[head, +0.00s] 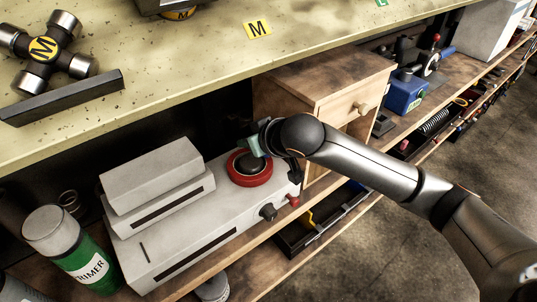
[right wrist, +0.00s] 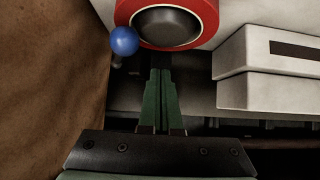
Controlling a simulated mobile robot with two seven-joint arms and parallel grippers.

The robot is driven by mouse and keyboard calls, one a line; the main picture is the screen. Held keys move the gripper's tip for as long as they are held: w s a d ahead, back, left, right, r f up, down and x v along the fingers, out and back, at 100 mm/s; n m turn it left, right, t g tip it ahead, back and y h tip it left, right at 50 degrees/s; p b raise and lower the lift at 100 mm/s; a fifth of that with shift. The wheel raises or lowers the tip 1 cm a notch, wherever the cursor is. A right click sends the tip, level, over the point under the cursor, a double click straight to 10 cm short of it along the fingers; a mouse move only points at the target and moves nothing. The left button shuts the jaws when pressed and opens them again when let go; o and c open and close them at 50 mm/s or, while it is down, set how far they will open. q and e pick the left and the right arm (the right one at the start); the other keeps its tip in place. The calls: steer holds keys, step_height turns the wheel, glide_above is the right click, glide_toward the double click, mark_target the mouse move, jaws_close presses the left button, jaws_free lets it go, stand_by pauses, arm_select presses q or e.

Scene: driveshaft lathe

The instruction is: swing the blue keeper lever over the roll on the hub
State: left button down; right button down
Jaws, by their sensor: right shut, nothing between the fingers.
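The red roll (head: 249,169) sits on the hub of a white machine. It also shows in the right wrist view (right wrist: 205,14), with the dark round hub (right wrist: 167,27) in its middle. The keeper lever's blue ball knob (right wrist: 124,40) is at the lower left edge of the roll in that view, with a short dark stem under it. My right gripper (head: 250,147) is at the far edge of the roll in the head view. In the wrist view its green fingers (right wrist: 158,98) are together and empty, apart from the knob. My left gripper is not in view.
The white machine (head: 200,235) stands on a wooden shelf under a worn bench top (head: 180,75). A wooden drawer box (head: 325,85) is close behind my right arm. A green primer can (head: 75,255) stands at the left. An open tray (head: 325,215) is below.

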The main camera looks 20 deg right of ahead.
steer(key=shift+r, duration=0.1)
steer(key=shift+r, duration=2.4)
